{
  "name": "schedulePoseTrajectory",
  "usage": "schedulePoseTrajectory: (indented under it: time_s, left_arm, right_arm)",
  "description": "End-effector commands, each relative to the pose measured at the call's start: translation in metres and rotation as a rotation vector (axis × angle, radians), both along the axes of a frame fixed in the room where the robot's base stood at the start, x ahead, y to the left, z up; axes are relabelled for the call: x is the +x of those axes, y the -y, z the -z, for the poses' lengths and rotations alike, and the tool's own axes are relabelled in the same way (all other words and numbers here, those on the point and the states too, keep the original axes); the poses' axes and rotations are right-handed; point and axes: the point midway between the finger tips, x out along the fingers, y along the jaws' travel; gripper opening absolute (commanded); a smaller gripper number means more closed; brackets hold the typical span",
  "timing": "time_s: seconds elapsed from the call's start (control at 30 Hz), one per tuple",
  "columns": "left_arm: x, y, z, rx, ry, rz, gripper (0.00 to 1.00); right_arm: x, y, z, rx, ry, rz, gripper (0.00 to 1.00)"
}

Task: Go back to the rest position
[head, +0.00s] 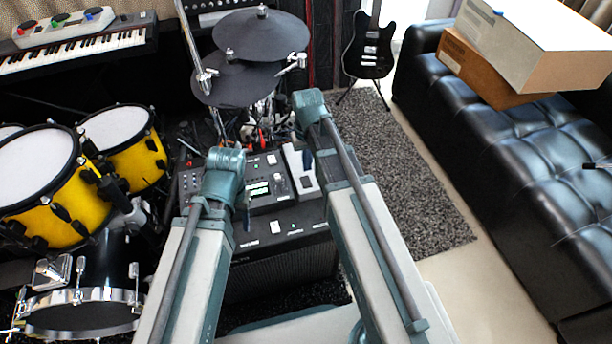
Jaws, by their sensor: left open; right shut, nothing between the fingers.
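My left arm (190,265) comes up from the bottom left of centre and ends in a teal joint (225,165). My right arm (375,255) comes up from the bottom right of centre and reaches further up, to another teal joint (308,108). The two arms are apart and touch nothing that I can see. No gripper fingers show at either arm; both grippers are hidden or out of the picture. No held object shows.
A yellow drum kit (128,165) stands left, with dark cymbals (262,35) at the top. A black amplifier (285,245) with a mixer (262,185) lies beyond my arms. A black sofa (510,150) with boxes (535,50) is right. The grey rug (410,170) has bare room.

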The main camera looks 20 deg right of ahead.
Motion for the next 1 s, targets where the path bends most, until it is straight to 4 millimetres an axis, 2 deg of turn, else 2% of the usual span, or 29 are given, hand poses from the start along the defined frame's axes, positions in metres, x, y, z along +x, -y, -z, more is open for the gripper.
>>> schedulePoseTrajectory:
  time_s: [0.27, 0.37, 0.47, 0.8, 1.0]
  left_arm:
    - [0.000, 0.000, -0.002, 0.000, 0.000, 0.000, 0.51]
    - [0.000, 0.000, -0.016, 0.000, 0.000, 0.000, 0.51]
    - [0.000, 0.000, -0.046, 0.000, 0.000, 0.000, 0.51]
    - [0.000, 0.000, -0.164, 0.000, 0.000, 0.000, 0.51]
    - [0.000, 0.000, -0.221, 0.000, 0.000, -0.001, 0.51]
  right_arm:
    - [-0.001, -0.001, -0.002, 0.000, 0.000, -0.001, 0.00]
    - [-0.007, -0.006, -0.016, -0.003, -0.002, -0.012, 0.00]
    - [-0.020, -0.019, -0.046, -0.011, -0.007, -0.040, 0.00]
    - [-0.083, -0.070, -0.164, -0.056, -0.027, -0.171, 0.00]
    - [-0.117, -0.091, -0.222, -0.082, -0.035, -0.240, 0.00]
